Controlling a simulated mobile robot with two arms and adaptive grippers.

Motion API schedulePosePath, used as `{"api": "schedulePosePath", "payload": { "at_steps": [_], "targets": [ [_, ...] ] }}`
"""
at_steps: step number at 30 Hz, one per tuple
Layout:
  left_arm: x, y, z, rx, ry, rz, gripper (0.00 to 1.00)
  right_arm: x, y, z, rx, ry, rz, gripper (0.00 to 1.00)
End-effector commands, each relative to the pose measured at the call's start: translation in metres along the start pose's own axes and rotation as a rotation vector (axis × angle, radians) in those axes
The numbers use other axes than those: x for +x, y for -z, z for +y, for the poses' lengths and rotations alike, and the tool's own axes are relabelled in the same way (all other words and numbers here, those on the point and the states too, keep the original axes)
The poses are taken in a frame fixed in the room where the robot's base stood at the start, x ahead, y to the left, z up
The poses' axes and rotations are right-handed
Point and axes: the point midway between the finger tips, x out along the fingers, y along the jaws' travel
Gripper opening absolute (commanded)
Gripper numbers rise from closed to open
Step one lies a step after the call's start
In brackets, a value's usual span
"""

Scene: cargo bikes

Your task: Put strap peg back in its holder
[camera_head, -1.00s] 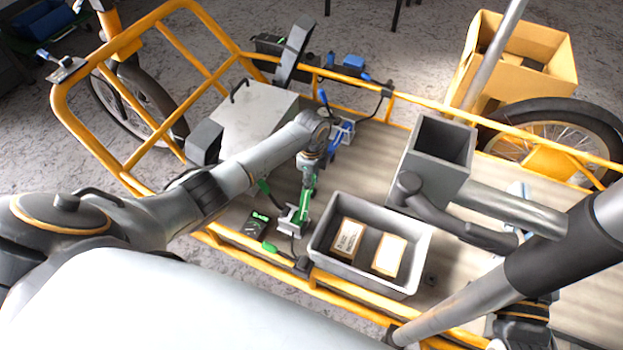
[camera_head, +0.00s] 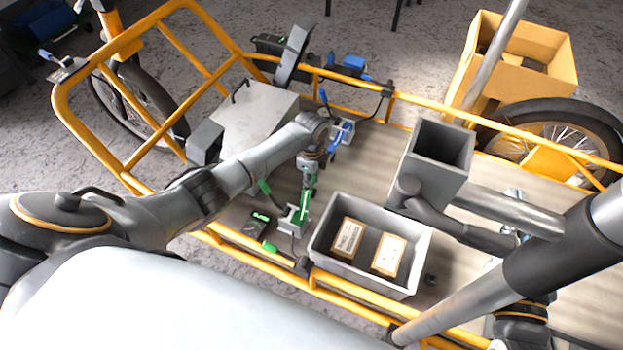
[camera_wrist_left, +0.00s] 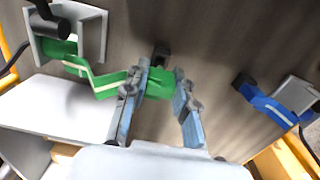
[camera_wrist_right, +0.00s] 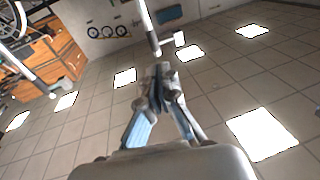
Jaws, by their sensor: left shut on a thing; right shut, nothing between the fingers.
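The green strap peg (camera_head: 305,204) is between the fingers of my left gripper (camera_head: 309,182), which is shut on it. In the left wrist view, the green peg (camera_wrist_left: 105,86) runs from the left gripper (camera_wrist_left: 160,88) toward a pale U-shaped holder (camera_wrist_left: 92,38). Its far green end lies at the mouth of this holder, partly behind a dark cylinder; I cannot tell whether it is fully seated. The holder (camera_head: 292,222) stands beside the grey bin in the head view. My right gripper (camera_wrist_right: 160,78) is shut and empty, away from the peg, over tiled floor.
A grey bin (camera_head: 325,258) with two boxes stands right of the holder. A blue strap piece (camera_head: 335,138) sits in a similar bracket behind. A dark green-marked device (camera_head: 257,224) lies left. Yellow rails (camera_head: 220,240) edge the cargo bed; a square grey post (camera_head: 437,152) stands right.

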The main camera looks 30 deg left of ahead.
Motion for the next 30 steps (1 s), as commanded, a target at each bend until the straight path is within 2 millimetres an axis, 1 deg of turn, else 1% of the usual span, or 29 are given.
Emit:
{"api": "schedulePosePath", "payload": {
  "at_steps": [11, 30],
  "targets": [
    [0.0, 0.0, 0.0, 0.0, 0.0, 0.0, 0.0, 0.0, 0.0, 0.0, -0.001, -0.001, -0.004, 0.0],
    [0.0, 0.0, 0.0, 0.0, 0.0, 0.0, 0.0, -0.002, -0.014, 0.002, -0.003, -0.004, -0.079, 0.0]
  ]
}}
